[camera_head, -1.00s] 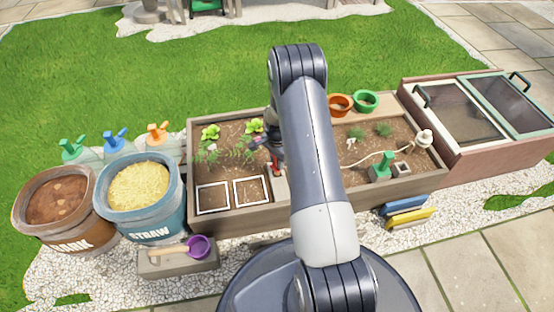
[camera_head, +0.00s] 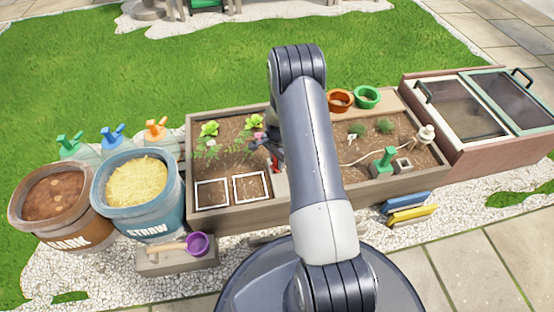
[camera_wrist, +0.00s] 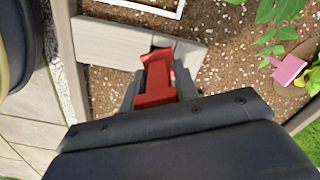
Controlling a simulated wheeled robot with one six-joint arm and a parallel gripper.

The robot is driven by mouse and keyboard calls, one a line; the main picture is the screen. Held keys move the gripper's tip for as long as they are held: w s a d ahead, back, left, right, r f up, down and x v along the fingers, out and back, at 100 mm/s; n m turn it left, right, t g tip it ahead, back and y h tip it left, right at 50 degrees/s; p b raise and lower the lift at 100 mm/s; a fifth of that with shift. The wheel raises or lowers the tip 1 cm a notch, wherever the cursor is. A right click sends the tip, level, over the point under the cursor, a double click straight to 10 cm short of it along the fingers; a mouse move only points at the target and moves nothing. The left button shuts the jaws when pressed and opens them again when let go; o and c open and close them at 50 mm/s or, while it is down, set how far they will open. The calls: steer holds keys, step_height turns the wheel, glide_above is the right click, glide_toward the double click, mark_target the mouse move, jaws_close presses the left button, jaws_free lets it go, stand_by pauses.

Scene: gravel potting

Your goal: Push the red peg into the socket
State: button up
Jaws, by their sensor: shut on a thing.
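My gripper (camera_wrist: 155,88) is shut on the red peg (camera_wrist: 157,78), which sits between its two dark fingers in the wrist view. The peg's far end is over a pale grey block (camera_wrist: 110,40) on the soil. A small dark opening (camera_wrist: 163,41) shows in the block beside the peg's end and looks like the socket. The peg hides part of it, so I cannot tell whether the peg is inside. In the head view, the red peg (camera_head: 276,164) shows small beside my arm, near the block (camera_head: 280,186).
A white square frame (camera_head: 251,187) lies left of the block. Leafy plants (camera_head: 209,130) and a pink tag (camera_wrist: 288,69) stand nearby. The wooden bed wall (camera_head: 240,220) runs along the front.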

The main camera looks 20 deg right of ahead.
steer(key=shift+f+b, duration=0.3)
steer(key=shift+f, duration=0.4)
steer(key=o, duration=0.9)
step_height(320, 180, up, 11)
steer(key=p, duration=0.4)
steer(key=shift+f+p, duration=0.1)
steer(key=shift+p, duration=0.25)
steer(key=shift+f+b, duration=2.05)
steer(key=shift+f, duration=2.75)
